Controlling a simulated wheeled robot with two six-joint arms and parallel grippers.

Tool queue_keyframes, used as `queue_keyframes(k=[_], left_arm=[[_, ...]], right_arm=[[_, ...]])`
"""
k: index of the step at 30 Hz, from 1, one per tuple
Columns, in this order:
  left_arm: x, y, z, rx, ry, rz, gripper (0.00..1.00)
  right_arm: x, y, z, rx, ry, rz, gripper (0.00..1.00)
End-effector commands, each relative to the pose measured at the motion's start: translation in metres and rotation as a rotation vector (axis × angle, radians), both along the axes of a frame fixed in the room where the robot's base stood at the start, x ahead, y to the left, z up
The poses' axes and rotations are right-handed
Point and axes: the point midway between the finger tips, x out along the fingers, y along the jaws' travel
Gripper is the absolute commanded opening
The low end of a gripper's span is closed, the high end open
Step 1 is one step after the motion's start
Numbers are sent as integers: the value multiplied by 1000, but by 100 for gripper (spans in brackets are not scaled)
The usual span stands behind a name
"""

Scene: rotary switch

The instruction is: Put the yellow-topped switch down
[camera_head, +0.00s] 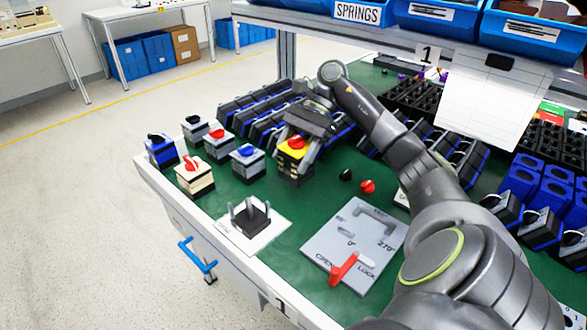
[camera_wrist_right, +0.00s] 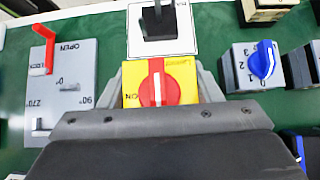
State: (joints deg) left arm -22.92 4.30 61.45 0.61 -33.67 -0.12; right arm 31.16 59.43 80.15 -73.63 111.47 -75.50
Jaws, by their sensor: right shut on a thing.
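The yellow-topped switch (camera_head: 294,149) with a red knob is between the fingers of my right gripper (camera_head: 298,158), near the middle of the green bench. In the right wrist view the switch (camera_wrist_right: 158,88) shows its yellow top and red knob between the two grey fingers of my right gripper (camera_wrist_right: 160,92), which is shut on it. The switch looks upright on a dark body. I cannot tell whether its base touches the bench. My left gripper is not in view.
Several switches with blue, red and black knobs stand left, including a cream one (camera_head: 194,175). A black pronged fixture (camera_head: 246,216) sits on a white plate in front. A grey panel with a red lever (camera_head: 345,268) lies front right. Loose black and red knobs (camera_head: 367,187) lie nearby.

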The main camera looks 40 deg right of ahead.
Motion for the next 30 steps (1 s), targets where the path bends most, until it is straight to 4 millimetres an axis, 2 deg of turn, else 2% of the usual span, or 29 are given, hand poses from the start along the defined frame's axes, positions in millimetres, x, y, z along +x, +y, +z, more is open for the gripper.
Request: queue_keyframes(k=[5, 12, 22, 23, 27, 30], left_arm=[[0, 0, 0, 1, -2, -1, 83], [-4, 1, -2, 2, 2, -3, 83], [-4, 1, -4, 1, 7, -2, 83], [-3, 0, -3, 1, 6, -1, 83], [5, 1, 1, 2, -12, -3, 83], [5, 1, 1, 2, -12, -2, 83]], right_arm=[[0, 0, -13, 2, 0, 0, 23], [0, 0, -43, 2, -1, 1, 23], [0, 0, -46, 0, -2, 1, 23], [0, 0, -46, 0, -1, 0, 59], [0, 0, -45, 0, -1, 0, 78], [0, 0, -45, 0, -1, 1, 80]])
